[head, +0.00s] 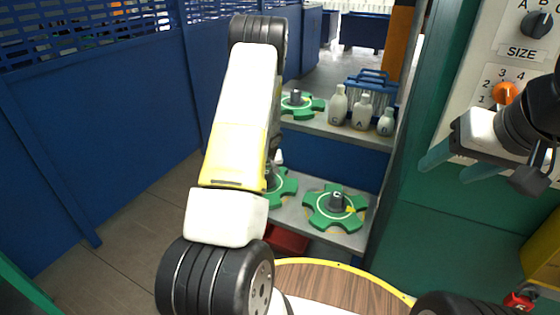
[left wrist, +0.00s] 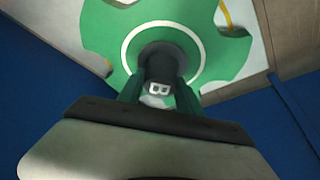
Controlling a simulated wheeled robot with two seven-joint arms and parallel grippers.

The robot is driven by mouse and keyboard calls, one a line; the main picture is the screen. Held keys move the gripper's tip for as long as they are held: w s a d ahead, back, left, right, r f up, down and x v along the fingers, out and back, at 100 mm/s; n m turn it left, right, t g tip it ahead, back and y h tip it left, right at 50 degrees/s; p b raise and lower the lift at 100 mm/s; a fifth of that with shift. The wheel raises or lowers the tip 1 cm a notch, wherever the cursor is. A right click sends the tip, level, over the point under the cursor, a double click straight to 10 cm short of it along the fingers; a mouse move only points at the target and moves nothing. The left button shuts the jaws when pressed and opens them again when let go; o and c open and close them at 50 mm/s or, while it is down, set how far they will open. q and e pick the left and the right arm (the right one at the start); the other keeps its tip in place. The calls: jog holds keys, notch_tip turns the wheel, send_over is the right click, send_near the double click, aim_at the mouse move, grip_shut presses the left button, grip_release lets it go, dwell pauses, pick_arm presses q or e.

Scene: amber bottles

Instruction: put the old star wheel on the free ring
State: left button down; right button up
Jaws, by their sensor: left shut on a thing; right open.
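My left gripper (left wrist: 160,95) is shut on the dark hub of a green star wheel (left wrist: 208,30); the hub shows a letter B. In the head view that wheel (head: 286,187) is partly hidden behind my left arm, at the left of the lower shelf. I cannot tell whether it rests on the shelf or is just above it. A second green star wheel (head: 322,212) with a grey hub lies to its right. A third (head: 314,106) lies on the upper shelf. Bits of yellow ring show under the held wheel. My right gripper (head: 458,165) is open and empty by the dial panel.
Several white bottles (head: 362,112) and a blue-handled crate (head: 372,84) stand on the upper shelf, right of its wheel. A panel with an orange dial (head: 505,93) is at the right. A round wooden table (head: 335,288) is in front. A blue wall (head: 110,130) stands left.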

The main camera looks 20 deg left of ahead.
pick_arm(q)
jog(key=shift+w, duration=0.1)
jog(key=c, duration=0.7)
grip_release()
jog(key=shift+f, duration=0.1)
jog(key=s+d+r+m+h, duration=0.1)
jog(key=s+d+r, duration=0.25)
jog(key=r, duration=0.55)
jog(key=s+d+r+t, duration=0.15)
jog(key=s+r, duration=0.35)
jog(key=r, duration=0.5)
jog(key=s+d+r+m+h, duration=0.1)
jog(key=s+d+r, duration=0.25)
jog(key=r, duration=0.55)
jog(key=s+d+r+m, duration=0.1)
jog(key=s+d+r, duration=0.2)
jog(key=s, duration=0.4)
jog(key=s+d+r+m+h, duration=0.1)
jog(key=s+d+r, duration=0.2)
jog(key=s, duration=0.4)
jog(key=s+d+r+m+h, duration=0.1)
jog(key=s+d+r+m, duration=0.1)
jog(key=s, duration=0.5)
jog(key=shift+d+r+t, duration=0.2)
jog(key=shift+d+r, duration=0.05)
jog(key=shift+r, duration=0.35)
jog(key=shift+d+r+t, duration=0.15)
jog(key=shift+d+r, duration=0.1)
jog(key=shift+r, duration=0.35)
